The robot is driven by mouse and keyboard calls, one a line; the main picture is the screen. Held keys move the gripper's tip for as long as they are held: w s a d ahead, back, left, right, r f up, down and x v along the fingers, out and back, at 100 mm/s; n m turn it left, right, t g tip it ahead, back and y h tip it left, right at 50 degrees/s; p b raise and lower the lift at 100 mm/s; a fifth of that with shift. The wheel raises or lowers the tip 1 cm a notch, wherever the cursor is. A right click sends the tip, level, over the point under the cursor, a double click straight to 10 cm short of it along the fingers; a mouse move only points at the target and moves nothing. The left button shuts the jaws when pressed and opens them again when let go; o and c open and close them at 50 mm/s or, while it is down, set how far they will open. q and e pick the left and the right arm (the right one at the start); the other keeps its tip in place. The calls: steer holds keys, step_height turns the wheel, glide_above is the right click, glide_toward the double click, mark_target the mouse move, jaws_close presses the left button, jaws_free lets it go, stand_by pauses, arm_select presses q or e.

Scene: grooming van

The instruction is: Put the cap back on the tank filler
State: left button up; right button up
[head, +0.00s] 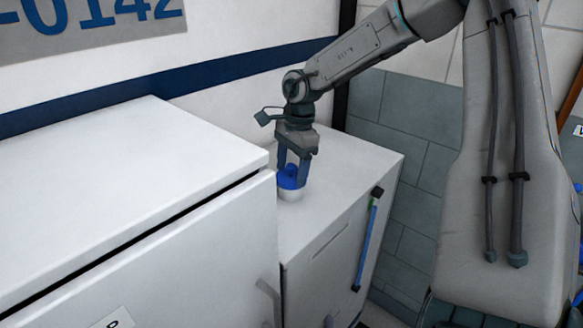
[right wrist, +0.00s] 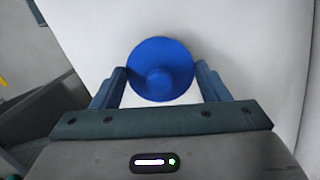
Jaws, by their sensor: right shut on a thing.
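A blue round cap (head: 289,178) sits on top of a short white filler neck (head: 291,194) on the lower white cabinet. In the right wrist view the cap (right wrist: 160,70) is a blue disc with a raised round knob. My right gripper (head: 292,180) points down and is shut on the cap, one finger at each side of it. The fingers (right wrist: 160,85) also show in the right wrist view. The cap's lower edge meets the white neck; I cannot tell whether it is fully seated. My left gripper is not in view.
A taller white cabinet (head: 120,190) with a handle stands directly left of the filler. The lower cabinet's top (head: 345,165) is clear to the right. A blue bar with dark ends (head: 366,238) is on its front. A white wall with a blue stripe (head: 215,72) lies behind.

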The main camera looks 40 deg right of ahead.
steer(key=shift+f+b, duration=0.2)
steer(key=shift+b, duration=0.95)
stand_by(1.4)
stand_by(0.4)
steer(key=o, duration=1.2)
steer(key=shift+c, duration=0.2)
steer(key=shift+r, duration=0.1)
steer(key=shift+r+p, duration=1.75)
steer(key=shift+r, duration=1.7)
jaws_close()
